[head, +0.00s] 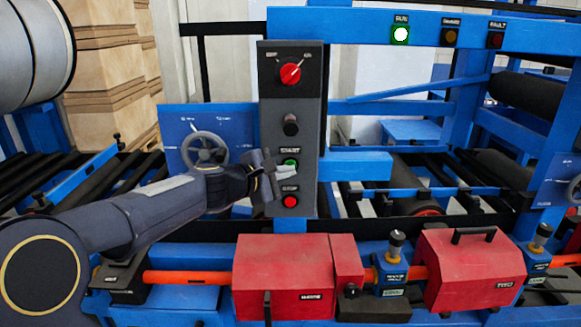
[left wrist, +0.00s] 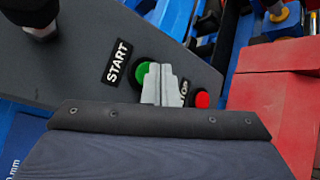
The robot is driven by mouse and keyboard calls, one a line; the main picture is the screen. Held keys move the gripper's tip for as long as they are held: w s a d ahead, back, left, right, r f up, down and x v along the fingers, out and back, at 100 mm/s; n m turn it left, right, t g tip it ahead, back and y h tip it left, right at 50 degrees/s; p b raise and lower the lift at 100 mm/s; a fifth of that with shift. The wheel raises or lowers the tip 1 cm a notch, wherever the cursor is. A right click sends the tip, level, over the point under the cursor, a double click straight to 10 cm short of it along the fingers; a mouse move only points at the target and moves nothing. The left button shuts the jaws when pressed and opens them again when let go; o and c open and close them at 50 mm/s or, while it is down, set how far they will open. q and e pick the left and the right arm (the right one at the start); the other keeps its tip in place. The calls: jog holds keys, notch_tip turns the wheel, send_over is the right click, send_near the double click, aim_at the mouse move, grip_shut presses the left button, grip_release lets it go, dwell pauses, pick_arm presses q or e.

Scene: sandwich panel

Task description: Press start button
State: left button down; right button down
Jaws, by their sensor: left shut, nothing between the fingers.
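The grey control panel (head: 304,105) stands upright in front of me. The green start button (head: 291,162) sits under the START label, partly covered by my left gripper's fingers. It also shows in the left wrist view (left wrist: 145,70), beside the START label, with the fingertips over its lower edge. My left gripper (head: 286,171) is shut and empty, its tips at or just in front of the green button; I cannot tell whether they touch. The red stop button (head: 290,202) is just below and shows in the left wrist view (left wrist: 202,100). My right gripper is not in view.
Higher on the panel are a red rotary switch (head: 290,74) and a black knob (head: 291,125). A handwheel (head: 205,150) is left of the panel, behind my left arm. Red boxes (head: 283,275) stand below. The RUN lamp (head: 400,35) on the blue beam is lit green.

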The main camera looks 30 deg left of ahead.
pick_arm(q)
jog(key=shift+s+d+b, duration=0.15)
jog(key=shift+s+d, duration=0.35)
jog(key=shift+s, duration=0.35)
jog(key=shift+s+d+b, duration=0.15)
jog(key=shift+s+d, duration=0.4)
jog(key=shift+s, duration=0.3)
jog(key=shift+s+d+b, duration=0.15)
jog(key=shift+s+d, duration=0.35)
jog(key=shift+s, duration=0.35)
jog(key=s+d+f+m+g+h, duration=0.2)
jog(key=s+d+m, duration=0.5)
jog(key=s+d+f+m+g+p, duration=0.1)
jog(key=s+d+f+m+g, duration=0.1)
jog(key=s+f+m, duration=0.4)
jog(key=s+d+f+m+g+y+p, duration=0.1)
jog(key=s+f+m+g, duration=0.4)
jog(key=s, duration=0.8)
notch_tip(320, 180, down, 3)
jog(key=shift+d+f+m+y, duration=0.1)
jog(key=shift+d+m+y, duration=0.3)
jog(key=shift+m, duration=0.7)
